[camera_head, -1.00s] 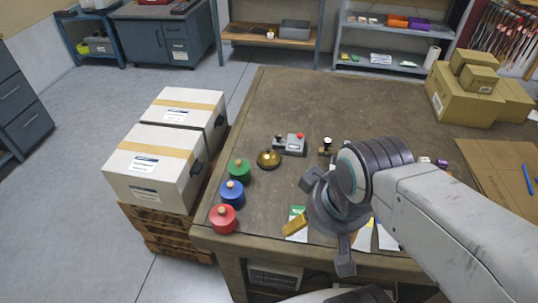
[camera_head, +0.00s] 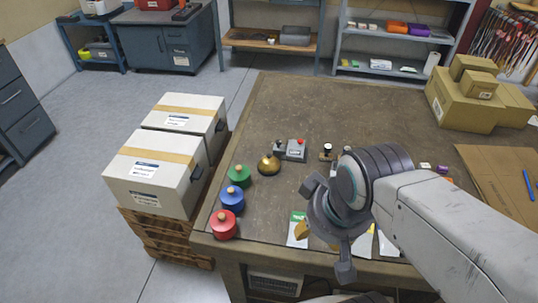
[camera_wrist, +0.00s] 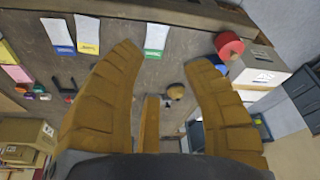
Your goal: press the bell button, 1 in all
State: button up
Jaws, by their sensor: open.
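The bell (camera_head: 269,164) is a small golden dome with a knob on top. It stands on the brown workbench (camera_head: 300,95), left of my gripper in the head view. In the wrist view, a small golden-brown dome that looks like the bell (camera_wrist: 175,91) shows between the fingers. My gripper (camera_wrist: 165,60) has yellow-brown fingers spread wide with nothing between them. In the head view my gripper (camera_head: 318,232) is near the front edge of the workbench, mostly hidden by my wrist. It is apart from the bell.
A grey box with a red button (camera_head: 295,150) stands beside the bell. A small stamp-like item (camera_head: 327,152) is right of it. Cartons (camera_head: 465,95) fill the back right.

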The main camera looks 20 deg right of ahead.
grip_shut()
dwell(1.4)
